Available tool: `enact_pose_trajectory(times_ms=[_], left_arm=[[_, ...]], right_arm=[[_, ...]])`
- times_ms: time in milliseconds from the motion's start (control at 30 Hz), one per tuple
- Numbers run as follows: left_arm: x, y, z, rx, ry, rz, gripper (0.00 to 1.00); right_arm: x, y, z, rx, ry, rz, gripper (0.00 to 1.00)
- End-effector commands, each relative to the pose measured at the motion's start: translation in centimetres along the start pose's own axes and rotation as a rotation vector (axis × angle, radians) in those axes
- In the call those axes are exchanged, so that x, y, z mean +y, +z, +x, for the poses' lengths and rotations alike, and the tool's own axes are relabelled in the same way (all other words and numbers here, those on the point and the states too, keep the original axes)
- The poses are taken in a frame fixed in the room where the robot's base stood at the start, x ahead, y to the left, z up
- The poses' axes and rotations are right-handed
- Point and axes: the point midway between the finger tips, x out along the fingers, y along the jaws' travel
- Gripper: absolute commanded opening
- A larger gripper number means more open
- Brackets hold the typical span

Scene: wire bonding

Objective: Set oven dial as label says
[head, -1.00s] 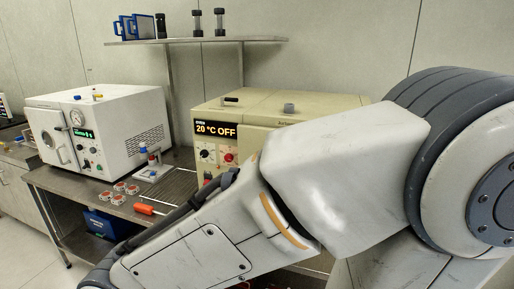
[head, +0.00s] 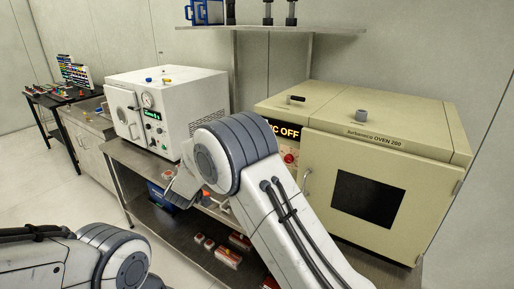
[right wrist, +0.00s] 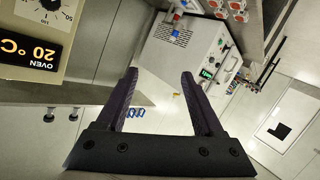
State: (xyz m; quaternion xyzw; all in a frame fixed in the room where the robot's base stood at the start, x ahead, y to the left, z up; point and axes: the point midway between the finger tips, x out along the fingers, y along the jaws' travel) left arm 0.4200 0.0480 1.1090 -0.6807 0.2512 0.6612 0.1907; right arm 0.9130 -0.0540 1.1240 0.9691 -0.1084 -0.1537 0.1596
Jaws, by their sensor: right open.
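The beige oven (head: 390,155) stands at the right in the head view, its windowed door shut. Its display (head: 288,131) is partly hidden by my right arm; "C OFF" shows. In the right wrist view the display (right wrist: 30,48) reads "OVEN 20 °C", upside down, and part of the white dial (right wrist: 52,12) shows at the top edge. The dial's setting is not readable. A red knob (head: 289,158) shows below the display. My right gripper (right wrist: 160,74) is open and empty, apart from the dial. My left gripper is out of view. No setting label is readable.
A white machine (head: 185,105) with a green display stands left of the oven on a metal bench (head: 125,152). A shelf (head: 280,29) hangs behind. Red and white items lie on the lower shelf. Floor at the left is clear.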

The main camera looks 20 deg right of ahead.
Motion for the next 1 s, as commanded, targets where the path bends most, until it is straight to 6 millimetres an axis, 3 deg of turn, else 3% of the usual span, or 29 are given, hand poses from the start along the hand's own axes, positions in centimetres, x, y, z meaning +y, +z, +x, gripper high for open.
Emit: enact_pose_trajectory(times_ms=[33, 100, 200, 300, 533, 1000], left_arm=[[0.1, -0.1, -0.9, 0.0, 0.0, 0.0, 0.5], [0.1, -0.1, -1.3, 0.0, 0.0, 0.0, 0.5], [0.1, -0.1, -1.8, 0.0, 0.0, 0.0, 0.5], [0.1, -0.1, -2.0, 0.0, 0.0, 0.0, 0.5], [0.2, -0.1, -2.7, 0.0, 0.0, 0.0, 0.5], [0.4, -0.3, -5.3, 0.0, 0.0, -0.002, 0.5]], right_arm=[[2.5, 1.2, 1.9, -0.002, 0.138, -0.033, 0.69], [5.5, 2.7, 3.2, -0.011, 0.311, -0.081, 0.69], [8.9, 4.9, 3.7, -0.043, 0.502, -0.145, 0.69], [10.8, 6.4, 3.5, -0.074, 0.619, -0.189, 0.69], [12.9, 7.0, 4.4, -0.094, 0.685, -0.215, 0.69], [17.8, 7.2, 10.5, -0.092, 0.681, -0.213, 0.69]])
